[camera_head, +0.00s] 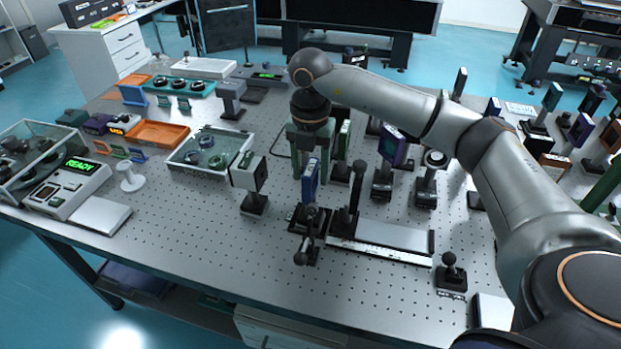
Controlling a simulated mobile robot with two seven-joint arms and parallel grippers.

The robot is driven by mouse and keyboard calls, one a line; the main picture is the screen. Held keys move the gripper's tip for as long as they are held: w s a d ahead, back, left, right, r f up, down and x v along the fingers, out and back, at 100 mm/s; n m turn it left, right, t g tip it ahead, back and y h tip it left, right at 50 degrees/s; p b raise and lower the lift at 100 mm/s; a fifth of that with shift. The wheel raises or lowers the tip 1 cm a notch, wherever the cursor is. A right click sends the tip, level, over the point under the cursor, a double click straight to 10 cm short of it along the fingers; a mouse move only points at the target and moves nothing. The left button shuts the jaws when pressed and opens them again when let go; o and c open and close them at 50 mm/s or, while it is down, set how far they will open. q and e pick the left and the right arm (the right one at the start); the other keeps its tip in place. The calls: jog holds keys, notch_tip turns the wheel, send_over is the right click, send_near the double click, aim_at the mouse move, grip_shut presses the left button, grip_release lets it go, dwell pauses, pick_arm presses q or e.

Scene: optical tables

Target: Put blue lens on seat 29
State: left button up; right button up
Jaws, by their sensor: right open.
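A blue-framed plate, which looks like the blue lens (311,182), stands upright on a dark post mount near the middle of the optical table (215,270). My right gripper (311,172) points down over it from above and behind. Its fingers are apart, one on each side of the blue frame in the picture. I cannot tell whether they touch it. Another plate with a dark blue-purple frame (388,149) stands to the right on its own mount. Seat labels are too small to read, so I cannot tell which is seat 29. My left gripper is not in view.
A grey-faced block on a post (249,175) stands left of the blue frame. A rail with a pale plate (395,235) and a black knobbed post (451,272) stand right of it. A glass tray (182,168) is further left. The front-left tabletop is clear.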

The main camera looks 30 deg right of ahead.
notch_tip(320, 180, up, 10)
jog(key=shift+f, duration=0.1)
dwell(1.4)
